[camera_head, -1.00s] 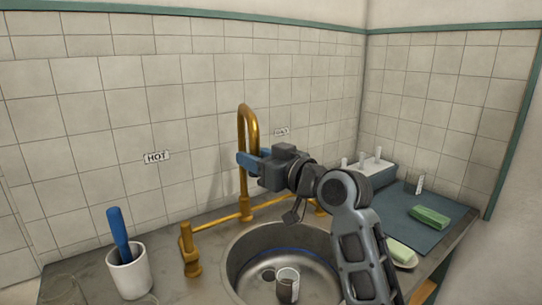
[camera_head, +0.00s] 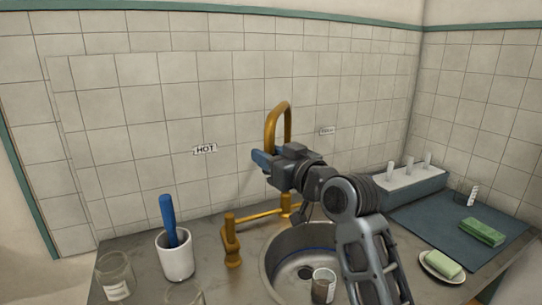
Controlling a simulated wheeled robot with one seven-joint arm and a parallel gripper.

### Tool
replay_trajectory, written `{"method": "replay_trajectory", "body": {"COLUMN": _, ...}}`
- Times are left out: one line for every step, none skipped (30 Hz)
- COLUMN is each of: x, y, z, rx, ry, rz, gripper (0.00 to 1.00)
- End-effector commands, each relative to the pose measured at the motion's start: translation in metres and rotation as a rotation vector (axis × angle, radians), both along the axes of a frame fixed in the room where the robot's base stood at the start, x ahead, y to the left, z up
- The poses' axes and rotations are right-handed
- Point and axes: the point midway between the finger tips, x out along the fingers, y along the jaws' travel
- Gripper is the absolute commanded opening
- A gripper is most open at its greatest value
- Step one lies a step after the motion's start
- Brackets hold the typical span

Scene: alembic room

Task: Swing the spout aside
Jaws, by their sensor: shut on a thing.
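The brass spout (camera_head: 279,108) rises behind the sink as a tall arch. Its free end hangs on the left of the upright and meets my gripper (camera_head: 262,161). My gripper, with blue fingers, is shut on that free end. The wrist hides the lower part of the upright. The brass pipe (camera_head: 258,214) runs along the counter below, with a brass tap (camera_head: 231,243) at its left end under the HOT label (camera_head: 205,149). My arm reaches over the sink (camera_head: 284,262) from the lower right.
A cup (camera_head: 323,285) stands in the sink. A white mug (camera_head: 175,256) with a blue-handled tool (camera_head: 168,220) and a glass jar (camera_head: 116,276) stand at left. A grey rack (camera_head: 408,187), green sponge (camera_head: 482,232) and soap dish (camera_head: 441,266) are at right.

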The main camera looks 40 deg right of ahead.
Motion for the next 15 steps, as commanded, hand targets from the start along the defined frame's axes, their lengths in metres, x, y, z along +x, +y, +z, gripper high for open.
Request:
{"method": "replay_trajectory", "body": {"x": 0.0, "y": -0.001, "z": -0.0003, "rx": 0.0, "ry": 0.0, "rz": -0.002, "gripper": 0.0}}
{"method": "replay_trajectory", "body": {"x": -0.0001, "y": -0.0011, "z": -0.0003, "rx": 0.0, "ry": 0.0, "rz": -0.002, "gripper": 0.39}}
{"method": "replay_trajectory", "body": {"x": -0.0001, "y": -0.0011, "z": -0.0003, "rx": 0.0, "ry": 0.0, "rz": -0.002, "gripper": 0.43}}
{"method": "replay_trajectory", "body": {"x": -0.0001, "y": -0.0011, "z": -0.0003, "rx": 0.0, "ry": 0.0, "rz": -0.002, "gripper": 0.46}}
{"method": "replay_trajectory", "body": {"x": -0.0001, "y": -0.0011, "z": -0.0003, "rx": 0.0, "ry": 0.0, "rz": -0.002, "gripper": 0.49}}
{"method": "replay_trajectory", "body": {"x": -0.0001, "y": -0.0011, "z": -0.0003, "rx": 0.0, "ry": 0.0, "rz": -0.002, "gripper": 0.53}}
{"method": "replay_trajectory", "body": {"x": -0.0001, "y": -0.0011, "z": -0.0002, "rx": 0.0, "ry": 0.0, "rz": -0.002, "gripper": 0.55}}
{"method": "replay_trajectory", "body": {"x": -0.0002, "y": -0.001, "z": -0.0002, "rx": 0.0, "ry": 0.0, "rz": -0.002, "gripper": 0.56}}
{"method": "replay_trajectory", "body": {"x": -0.0002, "y": -0.001, "z": -0.0002, "rx": 0.0, "ry": 0.0, "rz": -0.002, "gripper": 0.56}}
{"method": "replay_trajectory", "body": {"x": -0.0002, "y": -0.001, "z": -0.0002, "rx": 0.0, "ry": 0.0, "rz": -0.002, "gripper": 0.56}}
{"method": "replay_trajectory", "body": {"x": -0.0002, "y": -0.001, "z": -0.0002, "rx": 0.0, "ry": 0.0, "rz": -0.002, "gripper": 0.56}}
{"method": "replay_trajectory", "body": {"x": -0.0002, "y": -0.0009, "z": -0.0002, "rx": 0.0, "ry": 0.0, "rz": -0.002, "gripper": 0.56}}
{"method": "replay_trajectory", "body": {"x": -0.0003, "y": -0.0009, "z": -0.0002, "rx": 0.0, "ry": 0.0, "rz": -0.002, "gripper": 0.56}}
{"method": "replay_trajectory", "body": {"x": -0.0006, "y": -0.0009, "z": -0.0003, "rx": 0.0, "ry": 0.0, "rz": -0.002, "gripper": 0.56}}
{"method": "replay_trajectory", "body": {"x": -0.0017, "y": -0.0009, "z": -0.0006, "rx": 0.0, "ry": 0.0, "rz": -0.002, "gripper": 0.56}}
